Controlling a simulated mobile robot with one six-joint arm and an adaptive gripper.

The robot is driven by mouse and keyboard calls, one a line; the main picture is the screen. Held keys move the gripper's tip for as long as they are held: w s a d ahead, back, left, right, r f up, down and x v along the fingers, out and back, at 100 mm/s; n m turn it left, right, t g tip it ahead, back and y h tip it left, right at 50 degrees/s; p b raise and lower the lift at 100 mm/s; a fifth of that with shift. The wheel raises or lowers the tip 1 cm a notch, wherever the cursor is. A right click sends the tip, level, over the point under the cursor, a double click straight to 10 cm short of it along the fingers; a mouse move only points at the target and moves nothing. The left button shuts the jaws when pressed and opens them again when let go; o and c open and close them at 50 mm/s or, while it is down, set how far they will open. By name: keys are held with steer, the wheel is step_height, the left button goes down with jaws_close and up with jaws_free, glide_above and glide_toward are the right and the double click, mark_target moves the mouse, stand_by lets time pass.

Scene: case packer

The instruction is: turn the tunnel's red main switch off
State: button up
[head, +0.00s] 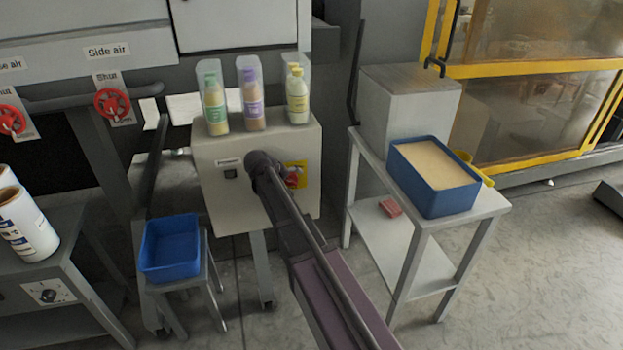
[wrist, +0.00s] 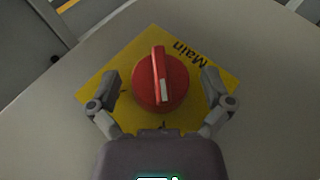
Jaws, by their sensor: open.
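The red main switch (wrist: 161,80) is a round knob with a raised grip bar, on a yellow plate (wrist: 212,83) marked "Main". In the wrist view its bar stands nearly upright, with a pale mark at its lower end. My gripper (wrist: 162,84) is open, one finger on each side of the knob. In the head view the switch (head: 292,181) is partly hidden by my arm, on the front of a beige cabinet (head: 222,205). The position marks on the plate are mostly hidden.
Several bottles in clear holders (head: 252,93) stand on the cabinet. A blue bin (head: 170,250) sits on a small stand at left. A blue crate (head: 450,200) rests on a grey table at right. Red valve wheels (head: 112,104) are at upper left.

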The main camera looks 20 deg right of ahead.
steer(key=shift+d+m+y+p, duration=0.15)
steer(key=shift+m+y+p, duration=0.35)
steer(key=shift+y+p, duration=1.55)
steer(key=shift+m+y+b, duration=0.4)
steer(key=shift+y+b, duration=0.1)
steer(key=shift+y, duration=1.65)
steer(key=shift+r+y, duration=0.1)
steer(key=shift+y, duration=0.5)
steer(key=p+v, duration=1.3)
steer(key=v, duration=0.1)
steer(key=s+a+r+g+h+p, duration=0.1)
steer(key=s+r+g+p, duration=0.1)
steer(key=s, duration=0.8)
steer(key=s+a+r+g+h+p, duration=0.1)
steer(key=s+r+g+p, duration=0.1)
steer(key=s, duration=0.7)
steer(key=shift+s+a+p, duration=0.4)
steer(key=shift+p, duration=0.35)
steer(key=shift+r, duration=0.1)
steer(key=s, duration=0.2)
steer(key=s+r+p, duration=0.1)
steer(key=shift+s+a+r+m+g, duration=0.1)
steer(key=shift+s+m+g, duration=0.2)
steer(key=shift+s, duration=0.1)
